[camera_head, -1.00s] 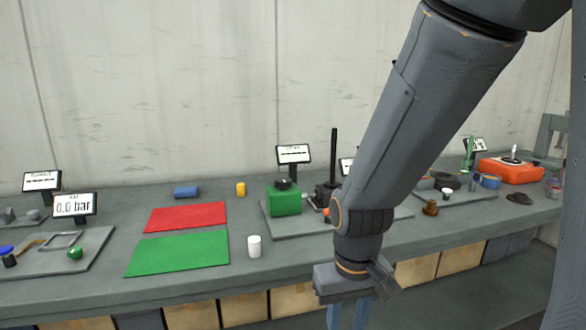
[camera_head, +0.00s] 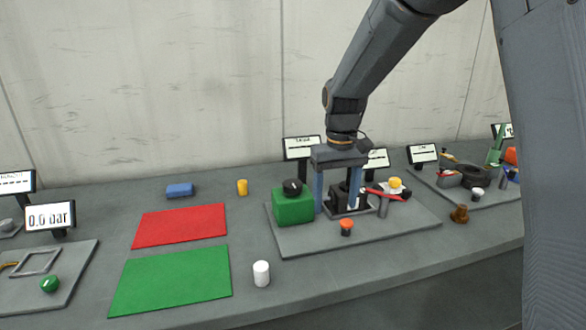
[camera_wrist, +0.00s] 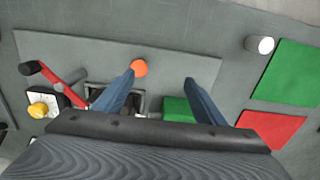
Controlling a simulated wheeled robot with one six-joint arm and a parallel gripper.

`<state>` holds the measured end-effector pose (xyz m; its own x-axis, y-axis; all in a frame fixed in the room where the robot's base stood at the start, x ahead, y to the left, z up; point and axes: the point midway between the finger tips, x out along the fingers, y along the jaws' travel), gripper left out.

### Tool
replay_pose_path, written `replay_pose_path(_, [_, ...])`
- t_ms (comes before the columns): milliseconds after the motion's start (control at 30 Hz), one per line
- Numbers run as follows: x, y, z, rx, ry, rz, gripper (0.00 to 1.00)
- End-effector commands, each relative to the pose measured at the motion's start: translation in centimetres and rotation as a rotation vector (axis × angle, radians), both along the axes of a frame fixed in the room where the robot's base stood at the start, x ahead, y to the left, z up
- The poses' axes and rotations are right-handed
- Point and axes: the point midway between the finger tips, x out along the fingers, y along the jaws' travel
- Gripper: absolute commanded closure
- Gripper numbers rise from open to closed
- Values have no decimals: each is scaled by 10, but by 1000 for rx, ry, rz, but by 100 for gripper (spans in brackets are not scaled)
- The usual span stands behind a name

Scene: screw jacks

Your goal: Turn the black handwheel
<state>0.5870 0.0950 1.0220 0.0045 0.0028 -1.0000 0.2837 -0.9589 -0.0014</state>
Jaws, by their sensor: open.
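A round black handwheel (camera_head: 292,186) sits on top of a green block (camera_head: 294,209) at the left of a grey base plate (camera_head: 290,243). My gripper (camera_head: 336,208) is open and points down over that plate, to the right of the green block, with its two blue fingers apart. In the wrist view my gripper (camera_wrist: 159,79) shows nothing held between its fingers. Part of the green block (camera_wrist: 178,108) shows between the fingers there, but the handwheel is hidden by my gripper body.
An orange-topped knob (camera_head: 346,227) stands on the plate in front of my gripper. A red lever (camera_head: 384,193) and a yellow knob (camera_head: 395,182) are to the right. A white cylinder (camera_head: 261,273) stands left of the plate, beside a green mat (camera_head: 172,279) and red mat (camera_head: 180,225).

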Motion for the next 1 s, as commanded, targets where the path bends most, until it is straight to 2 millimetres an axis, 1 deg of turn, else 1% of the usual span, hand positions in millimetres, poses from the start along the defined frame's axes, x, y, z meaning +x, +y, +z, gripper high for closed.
replay_pose_path(33, [21,18,17,0,-1,35,36])
replay_pose_path(100, [45,40,33,-1,2,81,36])
replay_pose_path(200, [71,68,53,-2,3,137,36])
replay_pose_path(300, [88,89,66,-2,5,177,36])
replay_pose_path(400, [98,103,74,-4,5,204,36])
replay_pose_path(467, [101,107,76,-4,6,213,36])
replay_pose_path(567, [102,110,72,-4,8,218,36])
replay_pose_path(633, [102,110,65,-4,8,218,36])
replay_pose_path(900, [101,110,24,-4,8,217,36])
replay_pose_path(1000, [102,110,12,-3,7,217,36])
